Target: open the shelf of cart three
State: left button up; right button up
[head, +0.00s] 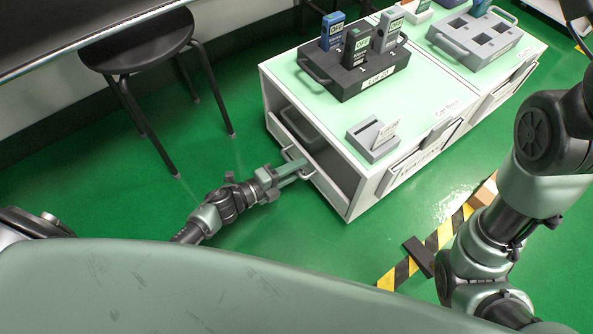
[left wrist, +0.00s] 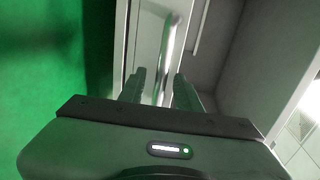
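The near white cart (head: 430,97) has a pale green top and an open end facing left. A low shelf with a light front (head: 292,136) sits in that end, and a metal handle (head: 307,174) stands out from it. My left gripper (head: 298,168) is at this handle. In the left wrist view the handle bar (left wrist: 170,45) runs between the two fingers (left wrist: 160,82), which stand apart with a small gap beside the bar. A firm grip is not visible. My right arm (head: 508,195) shows at the right, but its gripper is not recognisable.
A black holder (head: 357,80) with several handheld testers and a small grey stand (head: 371,143) are on the cart top. A second cart (head: 487,75) adjoins behind. A black stool (head: 137,45) stands at upper left. Green floor (head: 225,150) is clear left of the cart.

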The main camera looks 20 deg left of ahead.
pick_arm(q)
jog(key=shift+w+d, duration=0.15)
grip_shut()
dwell(1.4)
